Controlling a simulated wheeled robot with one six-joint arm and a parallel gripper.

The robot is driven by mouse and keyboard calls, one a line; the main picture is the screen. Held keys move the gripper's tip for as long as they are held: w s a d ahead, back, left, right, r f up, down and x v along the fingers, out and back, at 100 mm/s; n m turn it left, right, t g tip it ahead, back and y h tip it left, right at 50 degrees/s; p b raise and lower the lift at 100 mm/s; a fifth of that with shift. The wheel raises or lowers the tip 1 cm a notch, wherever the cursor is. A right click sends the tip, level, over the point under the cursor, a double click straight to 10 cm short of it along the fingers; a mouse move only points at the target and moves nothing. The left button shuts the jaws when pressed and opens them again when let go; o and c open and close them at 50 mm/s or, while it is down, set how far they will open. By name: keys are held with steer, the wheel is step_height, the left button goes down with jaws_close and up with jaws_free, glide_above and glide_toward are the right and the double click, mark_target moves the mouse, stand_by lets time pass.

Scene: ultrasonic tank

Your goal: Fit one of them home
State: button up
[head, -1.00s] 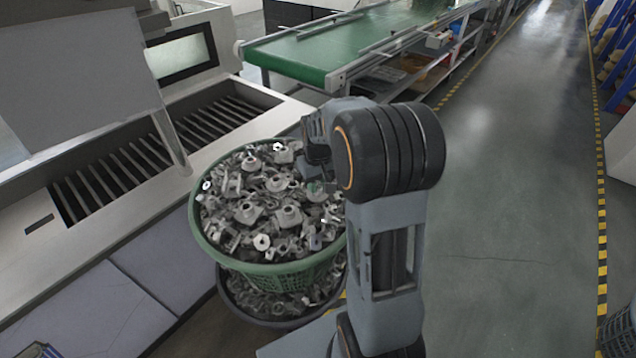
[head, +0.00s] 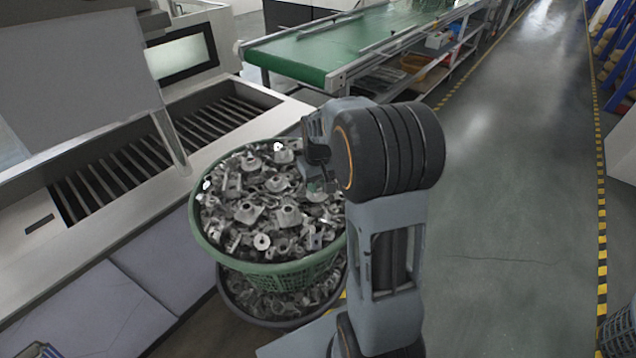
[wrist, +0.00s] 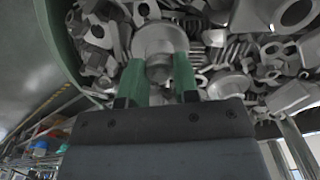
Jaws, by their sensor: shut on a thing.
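A green plastic basket (head: 205,243) stands heaped with grey metal parts (head: 250,212), such as flanged collars, nuts and brackets. In the wrist view, my gripper (wrist: 160,72) has its two green fingers on either side of a round, stepped metal part (wrist: 160,42) and is shut on it. Other metal parts crowd close around it, and I cannot tell whether it is clear of the pile. In the head view my gripper is over the right side of the basket, and my own arm hides most of it and the held part.
A second, dark basket (head: 262,305) of parts sits under the green one. A pale machine bench with a slatted opening (head: 120,165) is at the left. A green conveyor (head: 330,48) runs behind. The grey floor (head: 500,220) at the right is clear.

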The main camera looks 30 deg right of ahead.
steer(key=shift+s+f, duration=0.1)
steer(key=shift+f, duration=0.1)
steer(key=o, duration=1)
steer(key=shift+c, duration=0.2)
step_height(320, 180, up, 14)
steer(key=shift+r, duration=0.1)
steer(key=s+a+f+t, duration=0.2)
steer(key=s+a, duration=0.2)
steer(key=s, duration=0.3)
steer(key=s+a+f+t, duration=0.2)
steer(key=s+a, duration=0.3)
steer(key=s, duration=0.3)
steer(key=shift+s+a+f, duration=0.25)
steer(key=shift+s+f, duration=0.05)
steer(key=shift+f, duration=0.25)
